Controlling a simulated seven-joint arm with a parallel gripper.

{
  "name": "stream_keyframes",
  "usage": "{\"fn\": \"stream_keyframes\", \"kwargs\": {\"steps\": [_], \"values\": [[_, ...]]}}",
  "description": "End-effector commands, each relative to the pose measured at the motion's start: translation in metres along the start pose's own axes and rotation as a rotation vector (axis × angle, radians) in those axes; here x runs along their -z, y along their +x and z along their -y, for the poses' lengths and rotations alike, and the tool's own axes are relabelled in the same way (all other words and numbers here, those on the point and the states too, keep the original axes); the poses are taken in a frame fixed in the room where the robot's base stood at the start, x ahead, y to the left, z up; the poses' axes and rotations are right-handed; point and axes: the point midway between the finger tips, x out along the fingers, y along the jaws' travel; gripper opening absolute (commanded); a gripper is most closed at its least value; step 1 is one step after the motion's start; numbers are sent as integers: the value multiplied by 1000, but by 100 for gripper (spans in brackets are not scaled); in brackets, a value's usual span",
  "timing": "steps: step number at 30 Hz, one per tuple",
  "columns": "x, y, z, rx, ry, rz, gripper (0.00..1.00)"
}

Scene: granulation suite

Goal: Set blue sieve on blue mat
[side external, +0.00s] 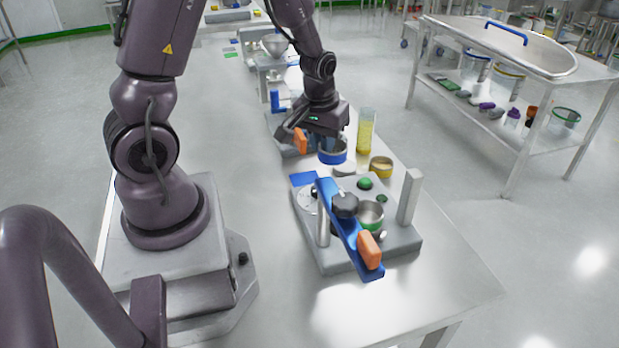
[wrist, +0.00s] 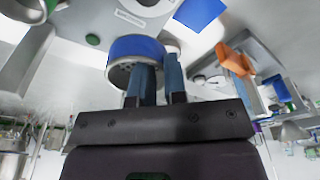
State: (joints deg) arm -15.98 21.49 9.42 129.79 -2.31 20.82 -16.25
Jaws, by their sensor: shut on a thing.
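The blue sieve (side external: 332,156) is a short round ring with a blue band, under my gripper in the side view. It also shows in the wrist view (wrist: 135,48), with its perforated face partly visible. My gripper (wrist: 158,66) is shut on the sieve's wall. In the side view my gripper (side external: 320,139) partly hides the sieve. I cannot tell whether the sieve touches the bench. The blue mat (side external: 303,179) is a small flat square, nearer the camera and left of the sieve. It shows bare at the top of the wrist view (wrist: 199,12).
A grey fixture (side external: 342,262) with posts, a steel cup (side external: 370,214) and a blue bar (side external: 345,228) with an orange grip stands close to the mat. A yellow sieve (side external: 381,165) and a tall yellow cylinder (side external: 366,131) stand right of my gripper. The bench's near end is clear.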

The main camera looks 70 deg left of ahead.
Motion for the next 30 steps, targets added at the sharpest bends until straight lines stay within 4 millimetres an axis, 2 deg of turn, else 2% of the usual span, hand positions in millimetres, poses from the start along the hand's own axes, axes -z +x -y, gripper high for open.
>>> {"fn": "stream_keyframes", "kwargs": {"steps": [1, 6, 9, 12, 20, 27, 30], "values": [[2, 12, 17, 26, -142, 4, 0], [8, 37, 58, 97, -620, 0, 0], [13, 44, 71, 128, -845, -4, 0], [17, 45, 74, 149, -998, -5, 0], [21, 47, 74, 176, -1176, -5, 0], [15, 82, 74, 180, -1191, -2, 0], [14, 90, 74, 179, -1191, -4, 0]]}}
